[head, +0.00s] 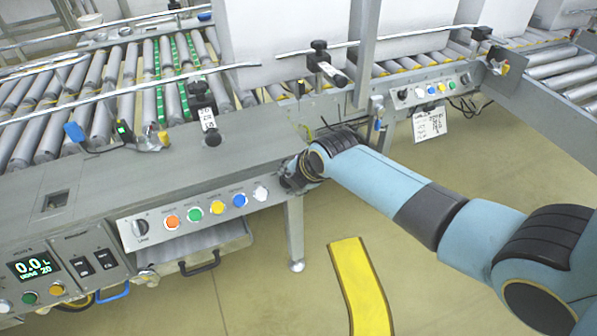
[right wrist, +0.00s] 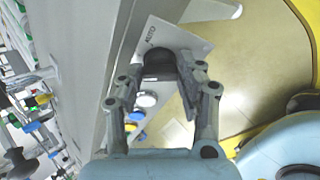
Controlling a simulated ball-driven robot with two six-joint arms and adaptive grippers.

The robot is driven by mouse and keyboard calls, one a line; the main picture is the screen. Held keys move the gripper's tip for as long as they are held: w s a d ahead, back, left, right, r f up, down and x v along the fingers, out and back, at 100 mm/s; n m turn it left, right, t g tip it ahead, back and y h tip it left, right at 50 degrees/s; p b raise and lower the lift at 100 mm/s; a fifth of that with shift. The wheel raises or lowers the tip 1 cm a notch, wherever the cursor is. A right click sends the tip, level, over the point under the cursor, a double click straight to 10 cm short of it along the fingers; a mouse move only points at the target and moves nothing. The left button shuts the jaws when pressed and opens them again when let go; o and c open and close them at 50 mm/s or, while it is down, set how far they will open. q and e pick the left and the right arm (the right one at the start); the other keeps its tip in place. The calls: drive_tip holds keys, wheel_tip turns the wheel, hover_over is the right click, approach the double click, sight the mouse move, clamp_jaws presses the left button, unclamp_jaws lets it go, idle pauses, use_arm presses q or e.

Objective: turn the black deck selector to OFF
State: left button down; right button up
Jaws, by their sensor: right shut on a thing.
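The black deck selector (right wrist: 159,64) is a dark knob on a light panel, with printing beside it that looks like AUTO. In the right wrist view my right gripper (right wrist: 163,76) has its fingers on both sides of the knob and is shut on it. In the head view this gripper (head: 291,177) is at the right end of the front button panel and hides the knob. The knob's exact pointing direction is hard to tell. My left gripper is out of view.
The front panel (head: 180,242) carries another black selector (head: 141,228) at its left end and a row of coloured buttons, ending with a white button (head: 261,193). A second button panel (head: 425,100) stands farther right. A yellow floor strip (head: 355,280) lies on clear floor.

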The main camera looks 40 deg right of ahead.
drive_tip(key=m+p, duration=0.1)
drive_tip(key=m, duration=0.4)
drive_tip(key=shift+t, duration=0.4)
drive_tip(key=shift+p, duration=0.3)
drive_tip(key=o, duration=1.1)
drive_tip(key=shift+o, duration=0.2)
